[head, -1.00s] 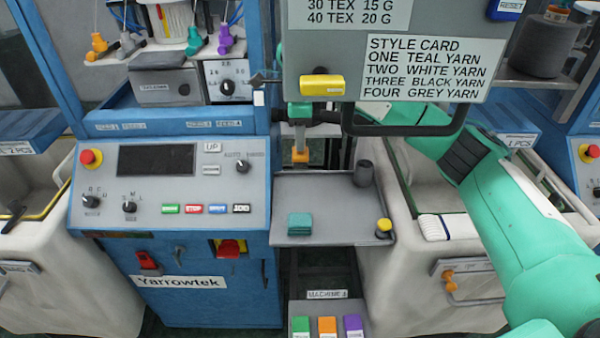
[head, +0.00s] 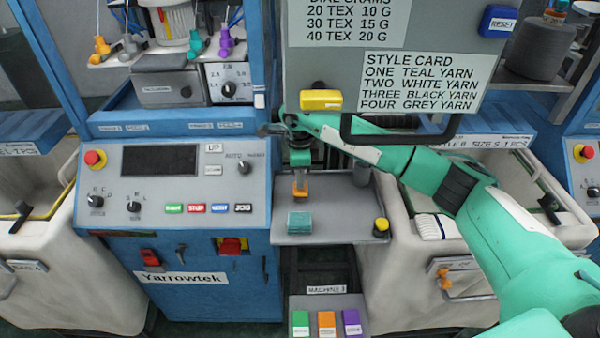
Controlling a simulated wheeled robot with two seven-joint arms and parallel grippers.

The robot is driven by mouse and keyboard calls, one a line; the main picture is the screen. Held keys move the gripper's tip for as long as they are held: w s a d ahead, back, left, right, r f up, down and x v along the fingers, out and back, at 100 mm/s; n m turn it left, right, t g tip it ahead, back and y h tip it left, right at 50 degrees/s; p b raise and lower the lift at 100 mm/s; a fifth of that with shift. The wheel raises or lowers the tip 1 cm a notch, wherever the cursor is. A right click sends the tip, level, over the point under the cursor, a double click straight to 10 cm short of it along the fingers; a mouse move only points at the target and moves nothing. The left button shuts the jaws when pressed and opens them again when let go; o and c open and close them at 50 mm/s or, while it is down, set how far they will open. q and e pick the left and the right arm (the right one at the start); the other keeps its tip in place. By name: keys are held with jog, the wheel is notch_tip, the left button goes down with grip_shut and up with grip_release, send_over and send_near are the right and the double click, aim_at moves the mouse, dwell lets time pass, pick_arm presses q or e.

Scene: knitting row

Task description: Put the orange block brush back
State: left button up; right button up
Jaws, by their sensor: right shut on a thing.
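My right gripper (head: 300,179) points down over the left part of the grey shelf (head: 335,232). It is shut on a small orange piece, the orange block brush (head: 301,191), which hangs just below the fingers. The brush is above and behind a teal folded stack (head: 299,222) on the shelf. I cannot tell whether it touches the shelf. Below, a low grey tray (head: 311,302) holds a green block (head: 300,323), an orange block (head: 326,323) and a purple block (head: 351,322) side by side. My left gripper is not in view.
A yellow-topped cylinder (head: 381,226) stands at the shelf's right front corner. A dark cone (head: 362,174) is at the back. The blue machine's control panel (head: 172,185) is at left.

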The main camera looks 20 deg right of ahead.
jog(key=shift+f, duration=0.1)
jog(key=o, duration=1)
jog(key=shift+r, duration=0.3)
notch_tip(320, 180, up, 11)
jog(key=b, duration=0.3)
jog(key=shift+f, duration=0.2)
jog(key=shift+r+b, duration=0.3)
jog(key=shift+r, duration=0.2)
